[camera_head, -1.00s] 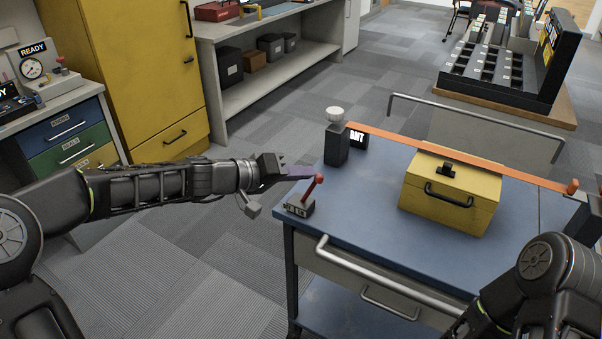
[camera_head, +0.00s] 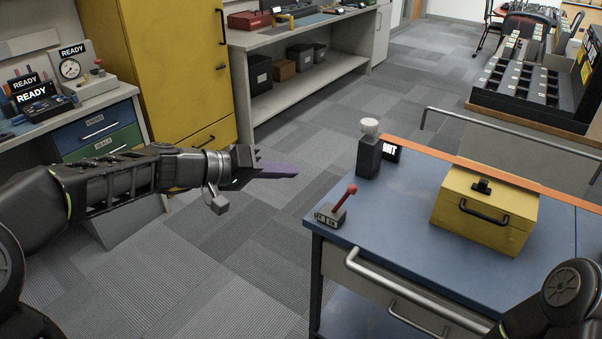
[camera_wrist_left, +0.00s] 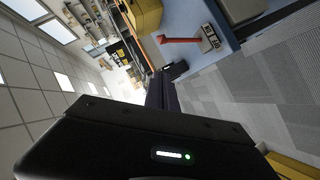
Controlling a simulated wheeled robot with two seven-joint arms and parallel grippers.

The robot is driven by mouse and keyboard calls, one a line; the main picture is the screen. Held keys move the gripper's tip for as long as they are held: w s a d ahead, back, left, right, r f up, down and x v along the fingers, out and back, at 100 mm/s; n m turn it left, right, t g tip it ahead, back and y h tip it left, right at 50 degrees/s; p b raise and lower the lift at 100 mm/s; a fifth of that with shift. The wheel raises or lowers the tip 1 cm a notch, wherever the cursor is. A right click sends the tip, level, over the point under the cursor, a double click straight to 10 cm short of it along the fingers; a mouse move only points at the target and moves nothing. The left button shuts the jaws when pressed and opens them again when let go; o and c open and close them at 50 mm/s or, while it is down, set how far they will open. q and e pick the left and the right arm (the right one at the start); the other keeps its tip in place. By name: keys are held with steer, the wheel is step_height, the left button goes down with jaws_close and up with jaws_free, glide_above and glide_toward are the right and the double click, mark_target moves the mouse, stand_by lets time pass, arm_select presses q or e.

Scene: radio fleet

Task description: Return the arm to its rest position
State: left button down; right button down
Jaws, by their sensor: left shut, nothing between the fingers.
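My left arm reaches in from the left in the head view. Its gripper (camera_head: 280,170) is shut and empty, with purplish fingers, held over the carpet left of the blue-topped cart (camera_head: 400,205). It is apart from the small switch with a red lever (camera_head: 345,197) on the cart's near left corner. In the left wrist view the dark gripper fingers (camera_wrist_left: 162,90) point away from the camera, and the red lever (camera_wrist_left: 180,40) shows above and right of them. Part of my right arm shows at the lower right, but its gripper is out of frame.
A yellow box (camera_head: 485,212) and a dark post with a white knob (camera_head: 369,150) stand on the cart, with an orange bar (camera_head: 445,155) behind the box. A yellow cabinet (camera_head: 160,75) and a drawer bench (camera_head: 98,125) stand at left. Carpet between is clear.

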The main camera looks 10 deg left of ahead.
arm_select(q)
steer(key=shift+s+a+r, duration=0.1)
steer(key=shift+a, duration=0.05)
steer(key=a+f+n+y, duration=0.3)
steer(key=a+f, duration=0.1)
steer(key=f, duration=0.3)
steer(key=a+f+n+y, duration=0.2)
steer(key=a+f+y, duration=0.15)
steer(key=f, duration=0.45)
steer(key=s+d+f+n+g+p, duration=0.1)
steer(key=s+f, duration=0.1)
steer(key=f, duration=0.4)
steer(key=s+d+f+g+p, duration=0.1)
steer(key=s+f, duration=0.2)
steer(key=f, duration=0.4)
steer(key=s+d+f+m+g+p, duration=0.1)
steer(key=s+d+f+g, duration=0.1)
steer(key=s+d+f, duration=0.3)
steer(key=s+d+f+m+g+p, duration=0.1)
steer(key=s+d+f, duration=0.4)
steer(key=s, duration=0.6)
steer(key=s+d+f+m+g+p, duration=0.1)
steer(key=s+d+f+m+g, duration=0.2)
steer(key=s, duration=0.6)
steer(key=d+f, duration=0.2)
steer(key=d, duration=0.1)
